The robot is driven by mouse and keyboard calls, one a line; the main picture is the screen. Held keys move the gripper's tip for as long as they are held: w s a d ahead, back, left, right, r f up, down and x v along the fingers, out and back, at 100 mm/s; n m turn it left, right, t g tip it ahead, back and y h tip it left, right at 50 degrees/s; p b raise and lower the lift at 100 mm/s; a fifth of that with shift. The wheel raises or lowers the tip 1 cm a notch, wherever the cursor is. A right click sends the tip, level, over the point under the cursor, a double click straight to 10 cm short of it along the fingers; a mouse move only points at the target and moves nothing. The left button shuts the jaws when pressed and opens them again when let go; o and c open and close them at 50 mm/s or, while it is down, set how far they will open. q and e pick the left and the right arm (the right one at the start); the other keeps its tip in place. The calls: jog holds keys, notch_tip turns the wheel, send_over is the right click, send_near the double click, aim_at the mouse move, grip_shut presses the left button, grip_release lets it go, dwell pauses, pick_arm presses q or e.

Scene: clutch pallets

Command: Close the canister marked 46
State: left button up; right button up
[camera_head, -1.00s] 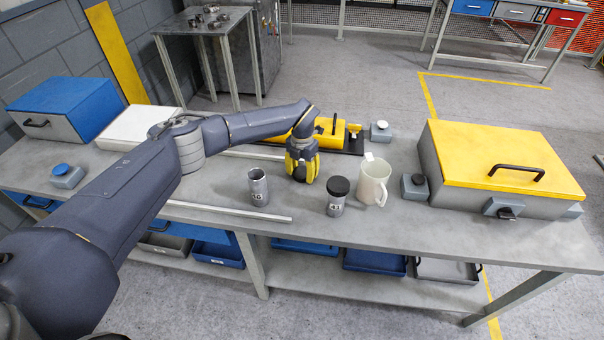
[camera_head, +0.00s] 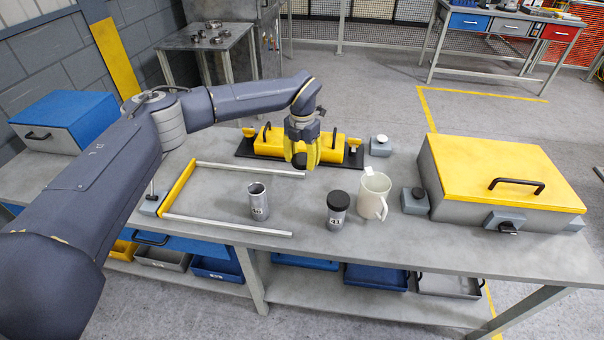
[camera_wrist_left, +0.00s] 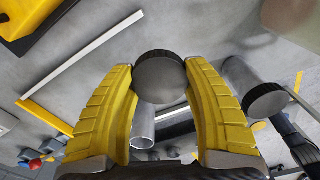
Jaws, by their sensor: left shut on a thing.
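My left gripper (camera_head: 302,158) is shut on a black round lid (camera_wrist_left: 160,76), held between its yellow fingers above the table. An open grey metal canister (camera_head: 258,204) stands upright on the table, in front and to the left of the gripper. Its label is too small to read surely. Its rim also shows between the fingers in the left wrist view (camera_wrist_left: 143,128), partly hidden by the lid. A second canister (camera_head: 337,212), labelled 41, stands to the right with a black lid on. My right gripper is not in view.
A white mug (camera_head: 373,196) stands beside canister 41. A yellow-lidded box (camera_head: 500,165) fills the right. Two metal rails (camera_head: 228,226) and a yellow bar (camera_head: 178,187) frame the left part. A yellow handled block (camera_head: 310,146) lies behind the gripper.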

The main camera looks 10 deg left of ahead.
aim_at(302, 158)
pick_arm(q)
notch_tip(302, 158, up, 8)
jog(key=shift+f, duration=0.2)
dwell(0.4)
